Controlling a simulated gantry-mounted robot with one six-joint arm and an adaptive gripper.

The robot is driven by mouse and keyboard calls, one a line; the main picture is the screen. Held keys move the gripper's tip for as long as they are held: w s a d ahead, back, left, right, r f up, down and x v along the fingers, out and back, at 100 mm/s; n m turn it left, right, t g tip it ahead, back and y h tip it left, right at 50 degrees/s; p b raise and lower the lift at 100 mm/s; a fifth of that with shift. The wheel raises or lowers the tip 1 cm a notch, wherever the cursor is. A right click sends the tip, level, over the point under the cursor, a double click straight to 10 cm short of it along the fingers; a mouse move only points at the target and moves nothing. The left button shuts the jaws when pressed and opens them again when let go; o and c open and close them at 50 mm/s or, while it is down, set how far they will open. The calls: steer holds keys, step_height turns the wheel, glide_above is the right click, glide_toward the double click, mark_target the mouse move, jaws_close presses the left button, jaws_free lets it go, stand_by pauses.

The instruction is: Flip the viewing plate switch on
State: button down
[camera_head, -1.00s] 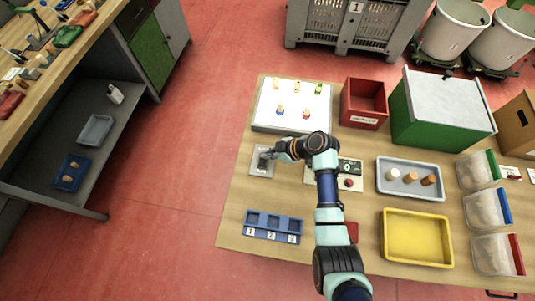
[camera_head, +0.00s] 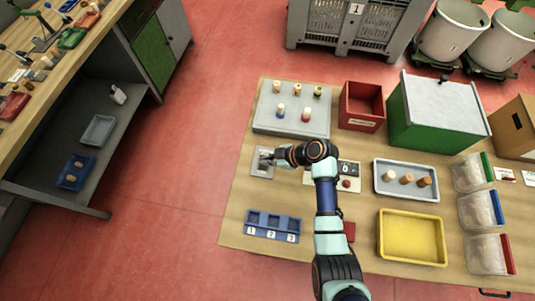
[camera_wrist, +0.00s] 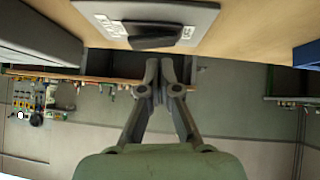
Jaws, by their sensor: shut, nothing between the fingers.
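The viewing plate (camera_head: 291,122) is a flat panel at the back left of the table. My gripper (camera_head: 270,160) is shut and empty beside the rocker. In the wrist view my fingertips (camera_wrist: 165,66) are just below the rocker; I cannot tell whether they touch it. The gripper partly hides the switch in the head view.
A blue numbered rack (camera_head: 272,219) is at the front left. A display box with a red button (camera_head: 347,184) is right of my gripper. A grey tray of corks (camera_head: 405,193), a yellow tray (camera_head: 412,260), a red bin (camera_head: 361,123) and a green box (camera_head: 430,130) fill the right.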

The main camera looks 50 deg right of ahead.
step_height(320, 180, up, 4)
steer(key=shift+a+f+p, duration=0.15)
steer(key=shift+f+p, duration=0.1)
steer(key=shift+p, duration=0.65)
steer(key=v, duration=0.9)
steer(key=shift+s+f, duration=0.25)
steer(key=shift+s, duration=0.25)
steer(key=shift+f+b, duration=0.1)
steer(key=shift+b, duration=0.2)
steer(key=b+x, duration=0.1)
steer(key=x, duration=0.2)
steer(key=d+b+x, duration=0.1)
steer(key=x, duration=0.6)
steer(key=shift+w+d+b, duration=0.2)
steer(key=shift+w+b, duration=0.2)
steer(key=shift+d+f, duration=0.15)
steer(key=shift+f, duration=0.4)
steer(key=shift+d+f, duration=0.2)
steer(key=shift+f, duration=0.35)
steer(key=shift+w+d+f, duration=0.1)
steer(key=shift+f, duration=0.45)
